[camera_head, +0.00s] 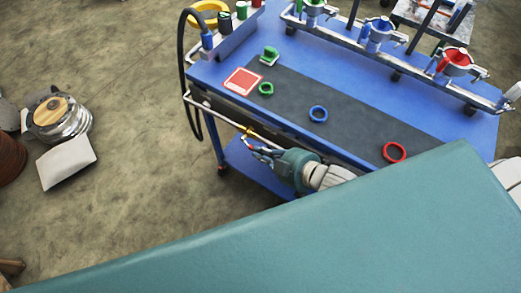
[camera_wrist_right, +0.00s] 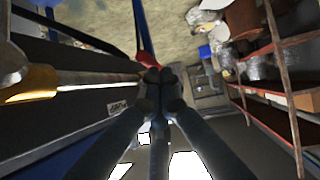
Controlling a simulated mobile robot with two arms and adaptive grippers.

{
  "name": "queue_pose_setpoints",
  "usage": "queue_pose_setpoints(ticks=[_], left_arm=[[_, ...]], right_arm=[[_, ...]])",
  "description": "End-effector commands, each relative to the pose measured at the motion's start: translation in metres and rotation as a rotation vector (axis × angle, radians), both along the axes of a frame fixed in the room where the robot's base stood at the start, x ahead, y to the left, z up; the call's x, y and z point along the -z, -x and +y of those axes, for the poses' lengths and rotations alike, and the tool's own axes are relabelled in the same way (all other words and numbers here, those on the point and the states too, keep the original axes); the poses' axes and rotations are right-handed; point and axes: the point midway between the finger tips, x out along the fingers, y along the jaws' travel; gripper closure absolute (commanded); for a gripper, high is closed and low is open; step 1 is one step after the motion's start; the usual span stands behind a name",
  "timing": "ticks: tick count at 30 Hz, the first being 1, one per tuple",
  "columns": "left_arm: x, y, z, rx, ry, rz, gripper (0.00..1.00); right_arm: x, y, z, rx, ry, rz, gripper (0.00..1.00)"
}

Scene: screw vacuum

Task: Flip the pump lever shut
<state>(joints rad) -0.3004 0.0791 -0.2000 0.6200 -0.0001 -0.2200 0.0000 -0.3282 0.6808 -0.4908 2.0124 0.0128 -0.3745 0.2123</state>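The likely pump lever is a small yellow piece (camera_head: 247,131) on the metal side rail of the blue cart. In the right wrist view a yellow part (camera_wrist_right: 32,84) lies on a thin metal rod at the left. My right gripper (camera_head: 262,152) is beside the cart's near side, just below the rail and close to the yellow piece. In the wrist view the dark fingertips (camera_wrist_right: 160,76) are together, with nothing clear between them. The yellow part is left of them and looks apart. Which way the lever is turned is too small to tell. My left gripper is not in view.
The blue cart (camera_head: 215,72) carries green, blue (camera_head: 318,113) and red (camera_head: 394,152) rings on a dark mat and a rack of colored holders. A black hose (camera_head: 184,60) loops down its left side. A wood-topped metal drum (camera_head: 60,117) stands at the left.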

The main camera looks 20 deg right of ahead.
Motion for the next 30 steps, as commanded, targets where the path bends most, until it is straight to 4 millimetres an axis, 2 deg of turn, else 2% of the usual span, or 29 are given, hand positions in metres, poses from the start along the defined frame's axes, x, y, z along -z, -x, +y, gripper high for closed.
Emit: queue_pose_setpoints(ticks=[14,30], left_arm=[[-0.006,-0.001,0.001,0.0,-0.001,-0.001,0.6],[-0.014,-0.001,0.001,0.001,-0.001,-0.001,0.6]], right_arm=[[0.009,0.002,-0.001,0.001,0.0,0.002,1.0],[0.034,0.001,-0.001,0.001,0.0,0.001,1.0]])
